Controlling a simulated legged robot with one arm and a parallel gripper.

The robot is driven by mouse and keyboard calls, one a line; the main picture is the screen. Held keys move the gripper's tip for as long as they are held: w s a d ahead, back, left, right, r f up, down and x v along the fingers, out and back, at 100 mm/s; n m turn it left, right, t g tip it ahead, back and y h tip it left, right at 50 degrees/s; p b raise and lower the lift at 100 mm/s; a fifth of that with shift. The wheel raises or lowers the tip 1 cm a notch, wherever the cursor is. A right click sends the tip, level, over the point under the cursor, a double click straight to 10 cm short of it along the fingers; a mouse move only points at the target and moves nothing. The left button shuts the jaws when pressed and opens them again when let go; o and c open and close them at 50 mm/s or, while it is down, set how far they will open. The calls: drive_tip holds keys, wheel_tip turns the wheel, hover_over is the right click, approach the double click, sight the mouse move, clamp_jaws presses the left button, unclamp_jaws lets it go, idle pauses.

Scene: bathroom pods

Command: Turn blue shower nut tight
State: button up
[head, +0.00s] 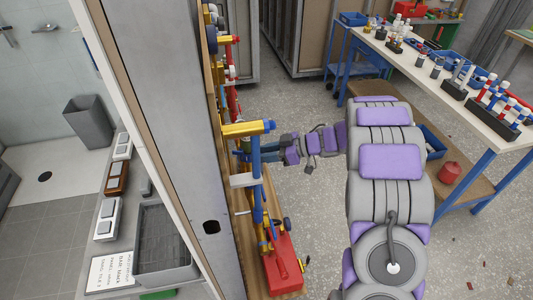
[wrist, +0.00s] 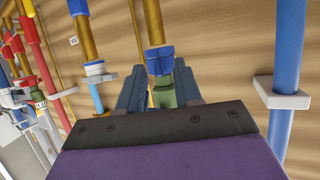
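In the wrist view a blue nut (wrist: 160,60) sits on a brass pipe, with a green fitting (wrist: 164,92) just below it. My gripper (wrist: 161,80) has one blue-grey finger on each side of the nut and fitting. The fingers are very close to the nut's sides; I cannot tell whether they touch or grip it. My dark wrist plate hides the lower end of the fitting. In the head view my gripper (head: 243,152) reaches left to the pipe wall, and the nut is hard to make out there.
A brass pipe with a blue end (head: 248,128) juts out near my gripper. A blue pipe with a white bracket (wrist: 290,100) stands at the right, and other pipes stand at the left. A red toolbox (head: 283,268) lies below. A workbench (head: 440,85) stands at the right.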

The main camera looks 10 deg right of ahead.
drive_tip(key=shift+d, duration=0.25)
clamp_jaws()
drive_tip(key=shift+s+a+r+t, duration=0.1)
drive_tip(key=shift+s+t, duration=0.05)
drive_tip(key=shift+t, duration=0.15)
drive_tip(key=s+a+m+t+h, duration=0.1)
drive_tip(key=m+t, duration=0.1)
drive_tip(key=s+m+t+h+b, duration=0.1)
drive_tip(key=m+t+h, duration=0.1)
drive_tip(key=m, duration=0.1)
drive_tip(key=a+m+t+h+b, duration=0.1)
drive_tip(key=m+t+h, duration=0.1)
drive_tip(key=shift+s+a, duration=0.3)
drive_tip(key=shift+s, duration=0.1)
drive_tip(key=shift+r+m+h, duration=0.1)
drive_tip(key=shift+m+h, duration=0.2)
drive_tip(key=shift+h, duration=0.1)
